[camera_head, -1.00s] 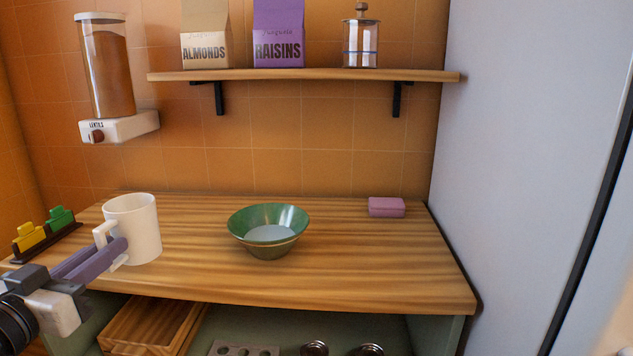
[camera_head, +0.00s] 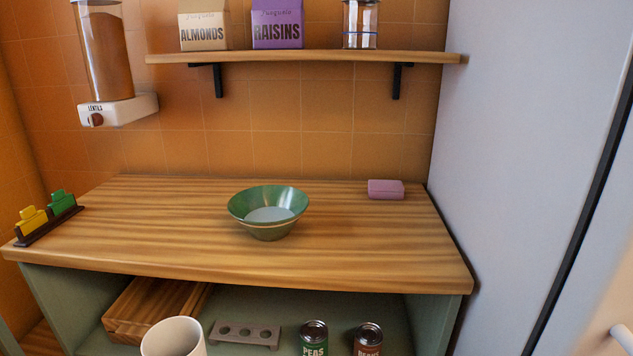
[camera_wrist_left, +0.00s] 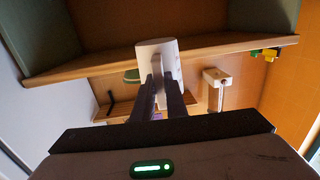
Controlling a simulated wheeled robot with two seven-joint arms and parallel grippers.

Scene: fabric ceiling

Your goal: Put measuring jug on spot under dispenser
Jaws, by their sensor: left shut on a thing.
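The white measuring jug (camera_head: 174,338) is at the bottom edge of the head view, in front of the counter and lower than its top. Only its upper part shows there. In the left wrist view, my left gripper (camera_wrist_left: 159,82) is shut on the jug (camera_wrist_left: 172,52). The lentils dispenser (camera_head: 118,109) is fixed to the wall at the upper left. It also shows in the wrist view (camera_wrist_left: 217,77). The counter (camera_head: 165,215) below it is bare, with no marked spot that I can make out. My right gripper is not in view.
A green bowl (camera_head: 268,222) stands mid-counter and a pink box (camera_head: 385,190) at the back right. Yellow and green clips in a dark holder (camera_head: 48,227) stand at the left edge. A wooden box (camera_head: 150,312) and cans (camera_head: 314,338) are below the counter.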

